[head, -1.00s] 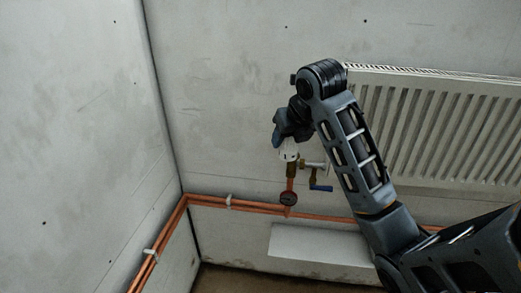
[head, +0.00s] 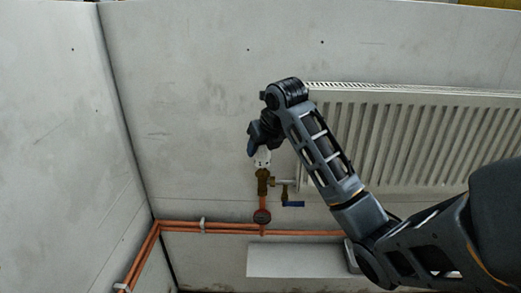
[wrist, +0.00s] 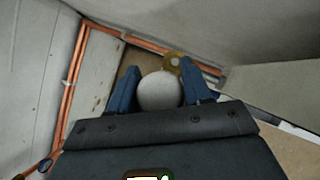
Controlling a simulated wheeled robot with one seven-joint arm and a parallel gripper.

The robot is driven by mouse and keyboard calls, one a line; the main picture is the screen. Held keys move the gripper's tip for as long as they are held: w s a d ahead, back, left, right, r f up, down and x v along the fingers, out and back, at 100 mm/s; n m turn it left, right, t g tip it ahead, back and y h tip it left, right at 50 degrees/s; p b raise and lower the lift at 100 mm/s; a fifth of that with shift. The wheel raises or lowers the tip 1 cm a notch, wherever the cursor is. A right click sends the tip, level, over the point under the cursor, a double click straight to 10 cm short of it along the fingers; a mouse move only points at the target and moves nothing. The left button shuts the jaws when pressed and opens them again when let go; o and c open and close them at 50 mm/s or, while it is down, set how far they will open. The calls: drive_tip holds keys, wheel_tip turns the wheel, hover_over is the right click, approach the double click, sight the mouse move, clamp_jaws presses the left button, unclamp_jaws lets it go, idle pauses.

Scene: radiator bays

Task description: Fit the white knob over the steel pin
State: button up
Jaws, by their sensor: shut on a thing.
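My gripper (head: 257,146) is shut on the white knob (head: 262,158). In the wrist view the knob (wrist: 159,92) is a pale round shape between the two blue fingers (wrist: 159,76). In the head view the knob sits directly above the brass valve (head: 262,182), and I cannot tell whether they touch. In the wrist view a round brass part (wrist: 173,63) shows past the knob, a little up and right of it, partly covered by it. I cannot make out the steel pin in either view.
A white radiator (head: 400,140) hangs to the right, behind my arm. A wall corner is at left. Bare wall lies left of the valve.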

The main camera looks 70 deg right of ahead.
drive_tip(key=shift+w+d+f, duration=0.15)
drive_tip(key=shift+w+d, duration=0.1)
drive_tip(key=shift+d, duration=0.3)
drive_tip(key=shift+w+d+f, duration=0.15)
drive_tip(key=shift+w+d, duration=0.05)
drive_tip(key=shift+d, duration=0.35)
drive_tip(key=shift+w+d+f+b, duration=0.35)
drive_tip(key=shift+d+f+b, duration=0.35)
drive_tip(key=shift+d+f, duration=0.1)
drive_tip(key=shift+f+b, duration=0.35)
drive_tip(key=shift+f, duration=0.05)
drive_tip(key=shift+f+b, duration=1.45)
drive_tip(key=shift+f, duration=0.05)
idle(0.5)
drive_tip(key=o, duration=1.7)
wheel_tip(320, 180, up, 9)
drive_tip(key=p, duration=0.6)
